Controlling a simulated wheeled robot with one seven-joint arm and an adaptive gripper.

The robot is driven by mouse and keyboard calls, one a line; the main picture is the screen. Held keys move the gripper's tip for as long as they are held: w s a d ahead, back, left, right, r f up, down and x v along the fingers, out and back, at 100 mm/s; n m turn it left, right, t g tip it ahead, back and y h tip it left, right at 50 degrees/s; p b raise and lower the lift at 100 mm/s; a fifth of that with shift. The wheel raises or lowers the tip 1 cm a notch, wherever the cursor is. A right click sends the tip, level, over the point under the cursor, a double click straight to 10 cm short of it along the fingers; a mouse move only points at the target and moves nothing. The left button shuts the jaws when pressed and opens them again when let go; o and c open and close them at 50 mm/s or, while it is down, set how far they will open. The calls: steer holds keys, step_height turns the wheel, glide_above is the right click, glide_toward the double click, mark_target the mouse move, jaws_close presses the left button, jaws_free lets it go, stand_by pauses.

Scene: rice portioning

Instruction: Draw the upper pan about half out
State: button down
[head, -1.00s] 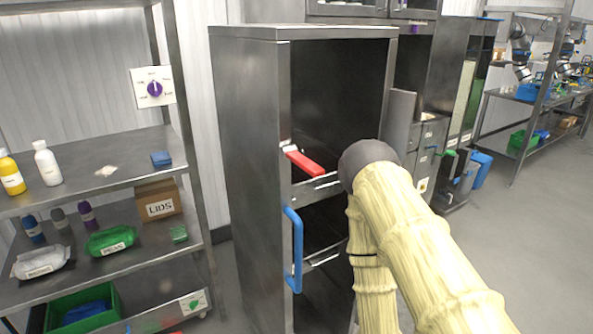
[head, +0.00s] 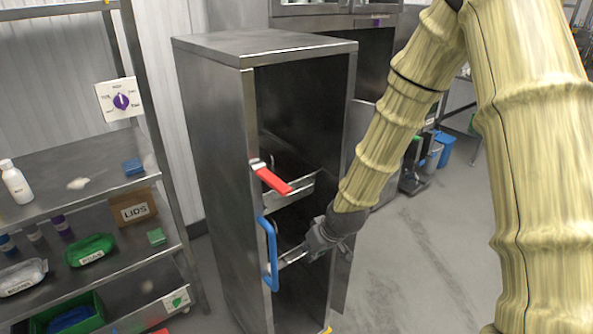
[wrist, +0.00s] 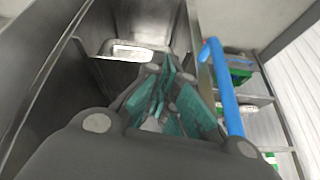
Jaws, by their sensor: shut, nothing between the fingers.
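A tall steel cabinet (head: 212,160) stands open at the front. The upper pan (head: 290,190) shows as a steel front rim below the red handle (head: 270,178); its inside is hidden. A lower steel rim (head: 293,257) shows beneath it. My gripper (head: 312,241) is shut and empty at the cabinet's open front, beside the lower rim and below the upper pan. In the wrist view its teal-padded fingers (wrist: 165,100) are together. Beyond them is a steel pan (wrist: 105,46) with something white in it; I cannot tell which pan it is.
A vertical blue handle (head: 270,255) sits at the cabinet's left front edge, close to my gripper; it also shows in the wrist view (wrist: 222,88). A shelf rack (head: 90,180) with bottles and a LIDS box (head: 132,209) stands left. Floor (head: 420,260) at right is clear.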

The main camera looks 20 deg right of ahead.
steer(key=n+t+p, duration=0.2)
steer(key=p, duration=0.2)
glide_toward(291, 185)
steer(key=shift+p+x, duration=1.55)
steer(key=shift+x, duration=0.7)
